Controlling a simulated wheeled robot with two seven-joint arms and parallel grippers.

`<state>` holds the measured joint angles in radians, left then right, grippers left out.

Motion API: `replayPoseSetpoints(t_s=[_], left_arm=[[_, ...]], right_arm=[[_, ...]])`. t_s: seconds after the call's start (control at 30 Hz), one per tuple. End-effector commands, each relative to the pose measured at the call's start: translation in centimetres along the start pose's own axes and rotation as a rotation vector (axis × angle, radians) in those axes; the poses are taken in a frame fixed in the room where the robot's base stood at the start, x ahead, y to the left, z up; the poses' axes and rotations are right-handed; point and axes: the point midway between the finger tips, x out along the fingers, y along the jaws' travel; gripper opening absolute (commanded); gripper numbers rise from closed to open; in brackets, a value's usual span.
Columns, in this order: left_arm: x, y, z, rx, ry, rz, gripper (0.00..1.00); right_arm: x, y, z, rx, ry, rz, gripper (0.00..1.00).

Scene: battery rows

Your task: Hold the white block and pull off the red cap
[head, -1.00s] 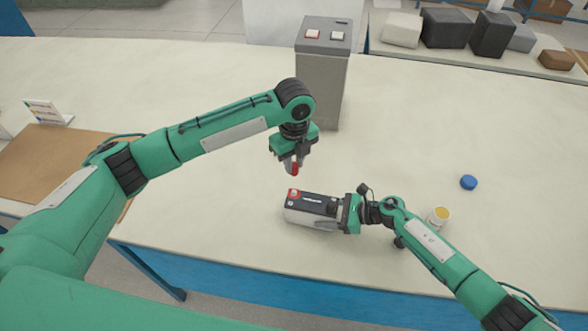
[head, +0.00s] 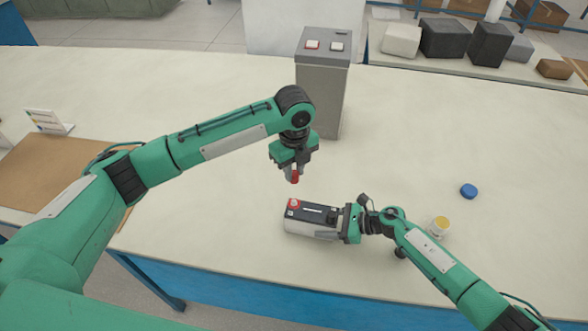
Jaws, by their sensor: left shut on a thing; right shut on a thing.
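The white block (head: 305,229) lies on the table near its front edge, with a black top and a red ring at its left end. My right gripper (head: 345,224) is shut on the block's right end. The red cap (head: 295,175) is in my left gripper (head: 294,168), which points down and is shut on it. The cap is above and apart from the block, just behind its left end in the picture. The fingers hide the cap's upper part.
A grey pillar with a red and a white button (head: 322,90) stands behind the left gripper. A blue cap (head: 469,191) and a small yellow-topped jar (head: 440,226) are at the right. A brown board (head: 45,170) lies at the left.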

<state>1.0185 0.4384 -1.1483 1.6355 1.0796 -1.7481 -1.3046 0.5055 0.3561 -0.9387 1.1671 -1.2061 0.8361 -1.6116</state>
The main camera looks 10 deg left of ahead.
Motion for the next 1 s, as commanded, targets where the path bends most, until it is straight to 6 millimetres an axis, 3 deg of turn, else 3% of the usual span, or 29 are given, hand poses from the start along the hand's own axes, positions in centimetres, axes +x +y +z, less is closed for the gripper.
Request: replayPoseSetpoints(t_s=[0.57,1.0], left_arm=[[-0.8,0.0,0.0,0.0,0.0,0.0,0.01],[-2.5,0.0,0.0,0.001,-0.001,-0.001,0.01]], right_arm=[[-0.1,-0.1,0.0,0.0,0.0,-0.002,0.0],[-0.1,-0.1,0.0,0.0,0.0,-0.002,0.0]])
